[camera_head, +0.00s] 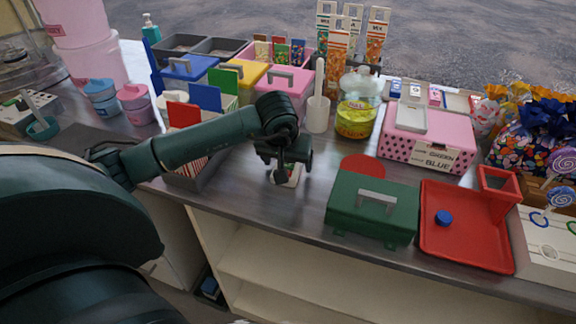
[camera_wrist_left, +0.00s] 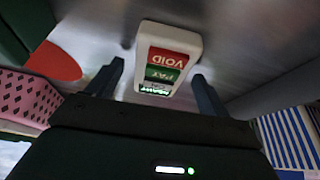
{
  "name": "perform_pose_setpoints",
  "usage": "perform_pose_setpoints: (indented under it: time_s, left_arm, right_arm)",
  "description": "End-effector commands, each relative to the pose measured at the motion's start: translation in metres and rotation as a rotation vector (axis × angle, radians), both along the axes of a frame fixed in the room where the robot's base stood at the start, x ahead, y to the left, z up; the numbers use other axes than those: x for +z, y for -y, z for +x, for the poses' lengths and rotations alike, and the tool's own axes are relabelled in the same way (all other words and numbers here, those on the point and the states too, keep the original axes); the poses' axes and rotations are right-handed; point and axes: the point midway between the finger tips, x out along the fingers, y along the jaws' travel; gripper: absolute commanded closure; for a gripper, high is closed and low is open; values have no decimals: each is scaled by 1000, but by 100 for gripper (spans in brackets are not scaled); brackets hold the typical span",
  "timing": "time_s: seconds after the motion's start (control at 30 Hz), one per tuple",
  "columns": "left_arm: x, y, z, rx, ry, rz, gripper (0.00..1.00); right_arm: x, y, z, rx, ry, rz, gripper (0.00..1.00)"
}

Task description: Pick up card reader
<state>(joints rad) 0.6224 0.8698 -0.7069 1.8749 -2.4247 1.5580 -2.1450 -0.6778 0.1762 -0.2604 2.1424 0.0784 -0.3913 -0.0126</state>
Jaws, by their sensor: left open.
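The card reader (camera_wrist_left: 167,62) is a white handheld block with a red VOID key, a green PAY key and a small lit display. It lies on the metal counter. In the left wrist view it sits between and just beyond the two open fingers of my left gripper (camera_wrist_left: 158,82). In the head view my left gripper (camera_head: 288,172) is over the card reader (camera_head: 292,178), and only a white edge of the reader shows under it. Whether the fingers touch the reader cannot be told. My right gripper is not in view.
A dark green box (camera_head: 345,205) with a grey handle and a red tray (camera_head: 455,250) holding a blue cap stand to the right. A white cylinder (camera_head: 318,115) stands behind. Striped bags stand left. The counter's front edge is close, with open shelves below.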

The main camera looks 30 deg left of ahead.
Motion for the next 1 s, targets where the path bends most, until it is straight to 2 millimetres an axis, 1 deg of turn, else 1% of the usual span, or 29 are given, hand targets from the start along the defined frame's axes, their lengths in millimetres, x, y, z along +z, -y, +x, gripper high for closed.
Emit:
perform_pose_setpoints:
  time_s: [0.13,0.77,1.0]
  left_arm:
    - [0,0,0,0,1,0,20]
    - [1,0,0,1,1,0,72]
    - [2,0,1,1,3,-1,73]
  right_arm:
    - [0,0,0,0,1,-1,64]
    - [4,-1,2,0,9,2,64]
    - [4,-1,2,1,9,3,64]
